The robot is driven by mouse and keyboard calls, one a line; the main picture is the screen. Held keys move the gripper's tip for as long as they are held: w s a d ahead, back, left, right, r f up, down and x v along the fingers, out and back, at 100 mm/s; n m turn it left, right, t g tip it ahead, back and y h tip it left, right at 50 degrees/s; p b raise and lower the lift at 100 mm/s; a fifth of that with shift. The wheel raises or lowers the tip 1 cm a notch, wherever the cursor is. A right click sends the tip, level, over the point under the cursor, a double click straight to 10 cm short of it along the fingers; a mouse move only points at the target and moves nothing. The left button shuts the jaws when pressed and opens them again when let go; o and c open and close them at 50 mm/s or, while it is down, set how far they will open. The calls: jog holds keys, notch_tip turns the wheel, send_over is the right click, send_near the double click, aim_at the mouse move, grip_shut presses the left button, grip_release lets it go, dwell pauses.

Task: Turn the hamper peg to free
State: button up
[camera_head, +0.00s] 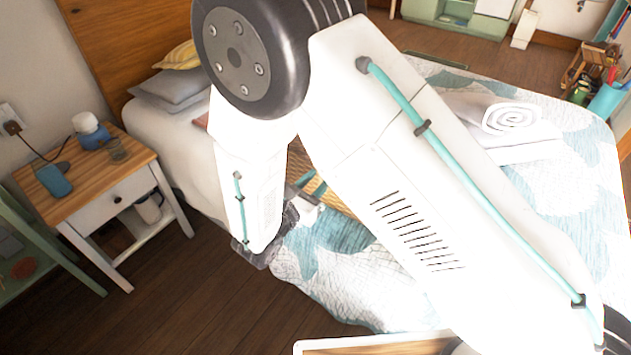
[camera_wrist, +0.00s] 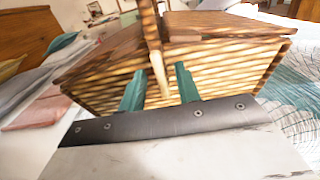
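The wicker hamper (camera_wrist: 225,65) fills the middle of the wrist view, with brown lid panels and a woven front. A pale wooden peg (camera_wrist: 160,82) hangs upright at the front, below a brown upright band (camera_wrist: 150,30). My gripper (camera_wrist: 160,84) has its two teal fingers apart, one on each side of the peg in the picture. I see gaps between the fingers and the peg; whether they are level with it in depth I cannot tell. In the head view, only part of the hamper (camera_head: 335,197) shows on the bed; my arm hides the rest and the peg.
The bed (camera_head: 325,262) has a white and teal quilt under the hamper. Folded white towels (camera_head: 515,130) lie to the right, pillows (camera_head: 172,88) at the left. A nightstand (camera_head: 95,180) with small items stands left of the bed. Wooden floor (camera_head: 190,300) is clear in front.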

grip_shut()
jog(key=m, duration=0.4)
jog(key=shift+s+d+m, duration=0.1)
jog(key=shift+d+m, duration=0.05)
jog(key=shift+m, duration=0.25)
jog(key=m, duration=0.4)
jog(key=shift+f+m, duration=0.15)
jog(key=shift+m, duration=0.15)
jog(key=shift+s+d+f+m, duration=0.1)
jog(key=shift+f+m, duration=0.05)
jog(key=shift+m, duration=1.95)
jog(key=shift+s+d+f+m, duration=0.1)
jog(key=shift+m, duration=2)
